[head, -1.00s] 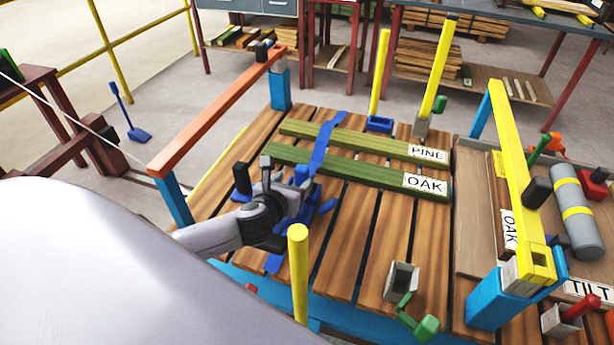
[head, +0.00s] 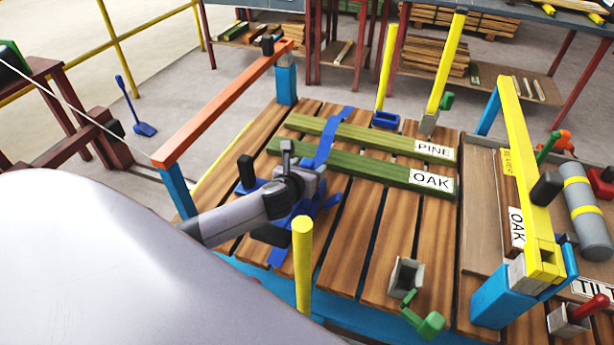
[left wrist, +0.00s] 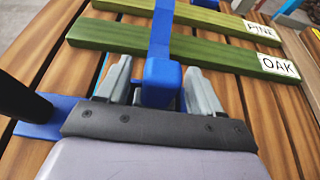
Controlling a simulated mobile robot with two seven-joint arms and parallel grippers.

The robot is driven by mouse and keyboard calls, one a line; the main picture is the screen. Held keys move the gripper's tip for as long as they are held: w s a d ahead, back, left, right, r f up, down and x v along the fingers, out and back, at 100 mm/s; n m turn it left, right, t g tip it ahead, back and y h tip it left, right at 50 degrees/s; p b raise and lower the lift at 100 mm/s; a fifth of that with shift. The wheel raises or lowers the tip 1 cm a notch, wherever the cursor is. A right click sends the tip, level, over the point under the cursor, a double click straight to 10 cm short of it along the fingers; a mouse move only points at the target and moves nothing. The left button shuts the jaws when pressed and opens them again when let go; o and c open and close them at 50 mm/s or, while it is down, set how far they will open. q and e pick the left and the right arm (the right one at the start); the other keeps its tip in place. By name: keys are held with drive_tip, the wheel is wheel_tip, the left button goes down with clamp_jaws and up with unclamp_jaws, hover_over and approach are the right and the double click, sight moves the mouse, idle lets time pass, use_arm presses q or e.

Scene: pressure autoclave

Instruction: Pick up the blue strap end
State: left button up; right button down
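A blue strap (head: 330,132) runs across the green boards labelled PINE (head: 380,141) and OAK (head: 395,174). In the left wrist view it ends at a thick blue block, the strap end (left wrist: 161,82). My left gripper (head: 304,172) is over the slatted deck at the near side of the OAK board. Its two fingers stand apart on either side of the strap end, with what looks like a small gap at each side. In the head view the gripper hides most of the strap end. My right gripper is not in view.
The wooden slatted deck (head: 349,235) has an orange rail (head: 225,103) at left and a yellow rail (head: 526,170) at right. A yellow post (head: 302,265) stands close to my left gripper. A green-handled crank (head: 430,325) sits at the front.

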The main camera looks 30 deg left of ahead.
use_arm(q)
drive_tip(key=c, duration=1)
drive_tip(key=shift+c, duration=0.3)
drive_tip(key=shift+r, duration=0.1)
